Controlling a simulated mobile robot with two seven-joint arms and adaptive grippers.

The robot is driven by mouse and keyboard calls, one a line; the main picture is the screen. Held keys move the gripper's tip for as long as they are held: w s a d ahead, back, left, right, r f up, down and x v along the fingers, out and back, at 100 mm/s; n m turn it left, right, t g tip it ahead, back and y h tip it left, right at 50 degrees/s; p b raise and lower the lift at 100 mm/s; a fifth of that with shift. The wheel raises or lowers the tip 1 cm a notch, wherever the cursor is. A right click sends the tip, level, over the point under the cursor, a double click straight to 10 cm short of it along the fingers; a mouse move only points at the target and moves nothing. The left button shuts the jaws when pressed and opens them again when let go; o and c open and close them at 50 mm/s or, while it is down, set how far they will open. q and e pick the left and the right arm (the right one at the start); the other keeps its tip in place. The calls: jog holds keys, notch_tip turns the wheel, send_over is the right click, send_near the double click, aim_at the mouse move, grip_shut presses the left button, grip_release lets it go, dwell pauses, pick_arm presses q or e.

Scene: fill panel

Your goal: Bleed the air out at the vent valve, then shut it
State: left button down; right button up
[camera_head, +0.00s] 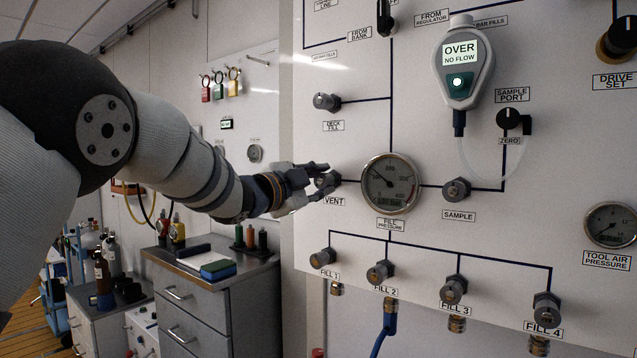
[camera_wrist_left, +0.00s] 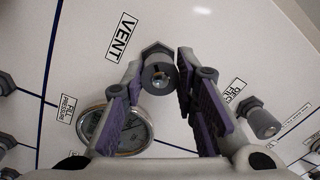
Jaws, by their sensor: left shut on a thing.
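The vent valve (camera_head: 327,181) is a small grey knob on the white panel, above the VENT label and left of the fill pressure gauge (camera_head: 390,184). My left gripper (camera_head: 318,183) reaches in from the left and is shut on the vent valve knob. In the left wrist view the knob (camera_wrist_left: 158,76) sits between the purple-padded fingers, with the VENT label beside it. The fingers hide part of the knob in the head view. The gauge needle points to the upper left; its exact reading is too small to tell. My right gripper is not in view.
The deck fill knob (camera_head: 326,101) is above, the sample knob (camera_head: 456,190) right of the gauge, and several fill knobs (camera_head: 322,257) run below. A hanging analyser (camera_head: 462,66) reads OVER, NO FLOW. A grey drawer cabinet (camera_head: 210,290) stands left of the panel, below my arm.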

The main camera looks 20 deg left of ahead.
pick_arm(q)
jog(key=c, duration=1.3)
grip_release()
jog(key=shift+d, duration=0.1)
jog(key=v, duration=1.2)
